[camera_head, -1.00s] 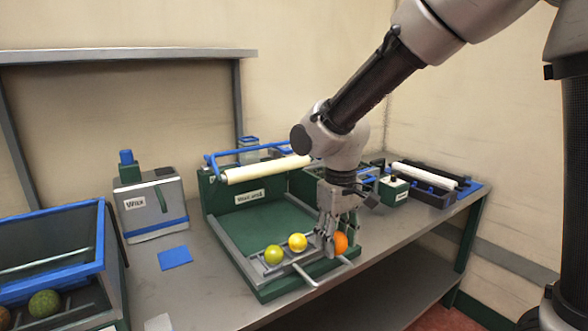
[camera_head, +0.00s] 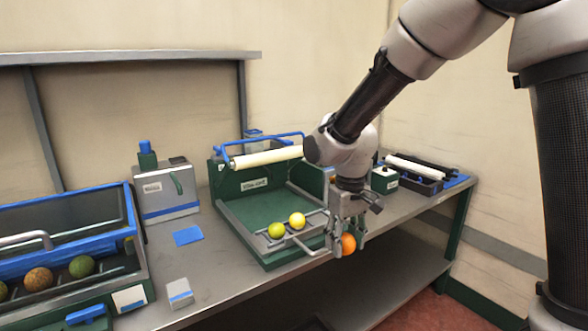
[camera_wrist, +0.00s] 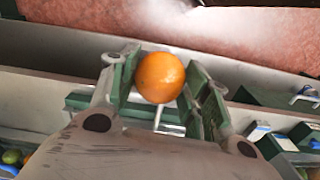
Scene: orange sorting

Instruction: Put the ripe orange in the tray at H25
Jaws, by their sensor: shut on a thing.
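The orange fruit (camera_head: 348,244) is between the fingers of my gripper (camera_head: 344,238), which is shut on it. In the wrist view the orange (camera_wrist: 160,77) sits between the two green finger pads of my gripper (camera_wrist: 160,90). It is held at the front edge of the table, past the green machine tray (camera_head: 262,222). A yellow fruit (camera_head: 297,220) and a yellow-green fruit (camera_head: 276,230) rest on the rails of that tray. No tray label reading H25 can be made out.
A blue-rimmed bin (camera_head: 70,262) with several brownish and green fruits stands at the left. A grey box (camera_head: 168,198) with a label, a blue pad (camera_head: 188,236) and a small grey block (camera_head: 179,293) are nearby. A roller unit (camera_head: 415,175) stands at the right.

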